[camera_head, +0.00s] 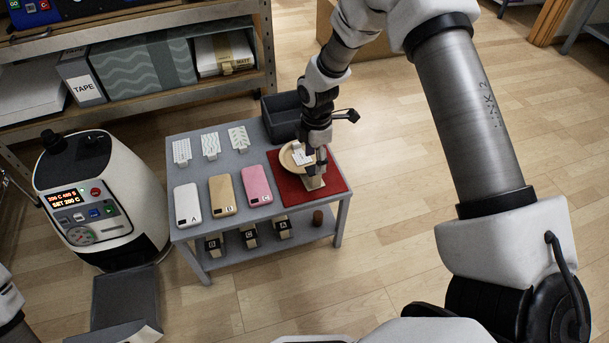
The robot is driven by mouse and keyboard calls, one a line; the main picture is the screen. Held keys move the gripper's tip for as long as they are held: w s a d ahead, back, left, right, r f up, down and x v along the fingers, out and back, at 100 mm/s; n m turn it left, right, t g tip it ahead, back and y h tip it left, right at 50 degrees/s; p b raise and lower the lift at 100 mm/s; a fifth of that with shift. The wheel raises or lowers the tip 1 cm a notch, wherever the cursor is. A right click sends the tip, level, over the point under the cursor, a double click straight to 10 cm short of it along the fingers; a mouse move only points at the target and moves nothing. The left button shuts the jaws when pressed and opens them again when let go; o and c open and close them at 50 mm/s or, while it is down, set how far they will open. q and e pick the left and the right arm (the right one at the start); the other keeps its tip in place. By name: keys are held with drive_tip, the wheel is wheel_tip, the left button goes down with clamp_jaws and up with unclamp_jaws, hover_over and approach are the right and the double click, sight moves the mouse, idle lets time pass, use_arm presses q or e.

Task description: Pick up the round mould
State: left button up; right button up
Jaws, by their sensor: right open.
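A round, shallow tan piece (286,157) lies on the red mat (333,182) at the right end of the grey table; it looks like the round mould, though I cannot be sure. A small white item (300,157) shows over it. My right gripper (313,170) points down at the right edge of the tan piece, open. My own arm hides part of the tan piece, and I cannot tell whether the fingers touch it. A pale block (314,183) is just below the fingers on the mat. My left gripper is not in view.
Three phone cases (222,195) and three white patterned cards (210,146) lie left of the mat on the table (202,230). A dark bin (281,117) stands behind. A brown cylinder (318,217) and several lettered blocks (249,237) sit below. A white machine (95,195) stands left.

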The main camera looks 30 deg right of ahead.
wheel_tip(320, 180, down, 6)
drive_tip(key=b, duration=0.3)
drive_tip(key=shift+d, duration=0.1)
drive_tip(key=shift+r, duration=0.15)
drive_tip(key=shift+c, duration=1)
clamp_jaws()
